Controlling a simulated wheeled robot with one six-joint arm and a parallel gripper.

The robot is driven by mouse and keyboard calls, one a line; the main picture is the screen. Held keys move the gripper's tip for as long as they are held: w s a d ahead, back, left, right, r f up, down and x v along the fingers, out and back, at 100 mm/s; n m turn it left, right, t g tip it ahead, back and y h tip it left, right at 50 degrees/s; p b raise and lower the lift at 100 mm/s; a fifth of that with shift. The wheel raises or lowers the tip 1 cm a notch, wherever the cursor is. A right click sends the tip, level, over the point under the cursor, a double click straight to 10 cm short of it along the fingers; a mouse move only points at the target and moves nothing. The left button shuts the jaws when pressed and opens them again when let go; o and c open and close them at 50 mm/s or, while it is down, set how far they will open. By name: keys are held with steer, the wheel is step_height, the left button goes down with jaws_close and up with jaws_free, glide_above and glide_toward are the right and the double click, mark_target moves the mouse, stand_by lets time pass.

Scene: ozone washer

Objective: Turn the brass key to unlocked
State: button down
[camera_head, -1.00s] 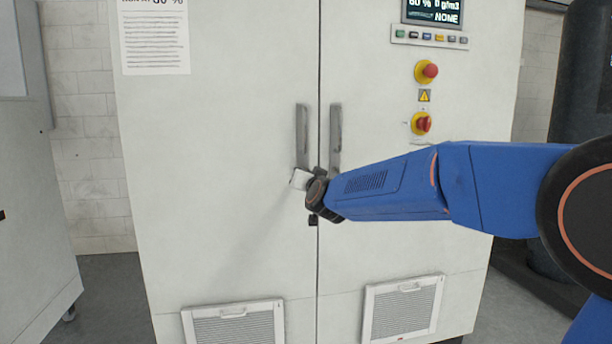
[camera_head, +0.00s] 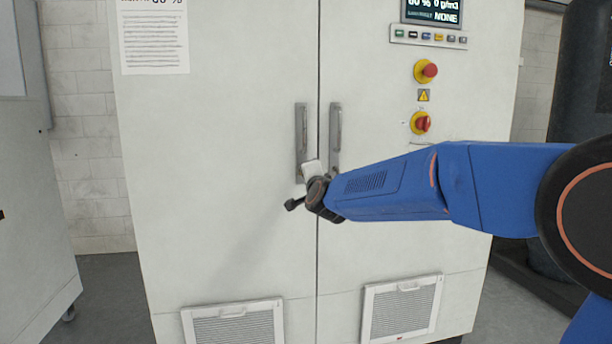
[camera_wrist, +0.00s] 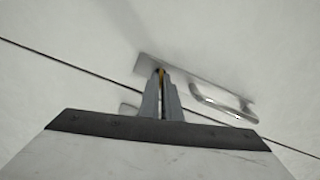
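In the wrist view, the two grey fingers of my gripper (camera_wrist: 161,80) are close together at a long metal handle plate beside the door seam. A small bit of the brass key (camera_wrist: 161,71) shows between the fingertips. The fingers appear shut on it; most of the key is hidden, so its exact angle and lock position cannot be read. In the head view my wrist covers the key and fingertips, just below the door handles.
The white cabinet (camera_head: 220,130) has a left door handle (camera_head: 300,135) and a right door handle (camera_head: 336,135) close to my wrist. A red emergency button (camera_head: 429,70) and a red rotary switch (camera_head: 422,123) sit at upper right. Vent grilles are low on both doors.

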steer(key=shift+f+m, duration=0.1)
steer(key=shift+m, duration=1.5)
steer(key=c, duration=2)
jaws_free()
steer(key=shift+s, duration=0.1)
steer(key=v, duration=1.7)
steer(key=shift+s+d, duration=0.1)
